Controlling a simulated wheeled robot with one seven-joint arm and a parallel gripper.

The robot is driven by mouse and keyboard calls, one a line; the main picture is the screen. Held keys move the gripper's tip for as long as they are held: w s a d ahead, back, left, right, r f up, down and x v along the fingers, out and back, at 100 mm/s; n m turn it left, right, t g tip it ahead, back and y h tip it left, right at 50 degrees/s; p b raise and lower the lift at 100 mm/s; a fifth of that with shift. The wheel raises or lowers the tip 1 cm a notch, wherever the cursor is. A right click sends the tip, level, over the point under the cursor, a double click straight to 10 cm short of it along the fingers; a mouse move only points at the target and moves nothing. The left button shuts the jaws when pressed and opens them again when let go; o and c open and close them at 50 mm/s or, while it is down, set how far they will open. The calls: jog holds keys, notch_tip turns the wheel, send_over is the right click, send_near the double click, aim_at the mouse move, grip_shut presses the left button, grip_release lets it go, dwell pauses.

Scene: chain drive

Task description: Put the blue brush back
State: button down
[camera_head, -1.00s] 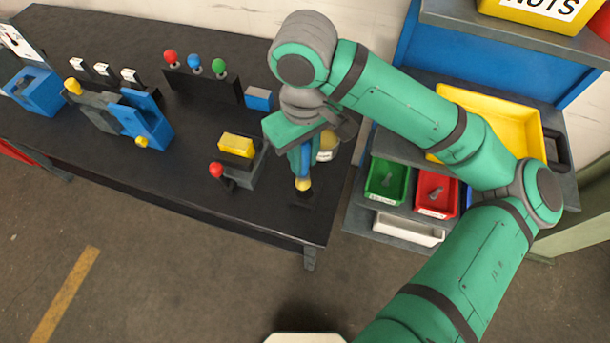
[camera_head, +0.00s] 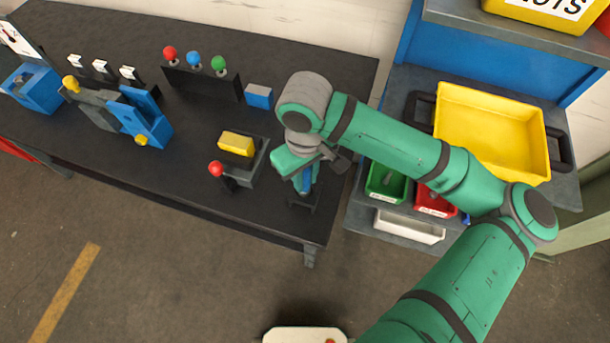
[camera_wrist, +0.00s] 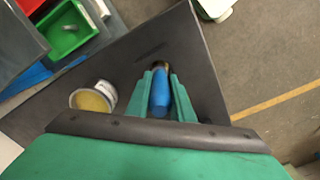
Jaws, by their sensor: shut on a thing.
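My gripper (camera_head: 305,186) is shut on the blue brush (camera_head: 306,180), just above the front right part of the black table. In the wrist view the brush's blue handle (camera_wrist: 160,95) sits between my two green fingers, with a brownish end beyond them. A small dark holder (camera_head: 303,205) shows right below the gripper. The brush's lower end is hidden in the head view, so I cannot tell whether it is inside the holder. A pale pot of yellow stuff (camera_wrist: 93,98) stands beside the gripper in the wrist view; my arm hides it in the head view.
A red-knobbed post (camera_head: 216,170) and a grey block with a yellow top (camera_head: 237,145) stand left of my gripper. A blue block (camera_head: 259,96) lies behind. Green (camera_head: 384,182) and red (camera_head: 434,203) bins and a yellow tray (camera_head: 492,125) are right.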

jog(key=c, duration=1.6)
grip_release()
jog(key=shift+f, duration=0.1)
jog(key=shift+o, duration=0.2)
notch_tip(320, 180, up, 12)
jog(key=shift+r, duration=0.15)
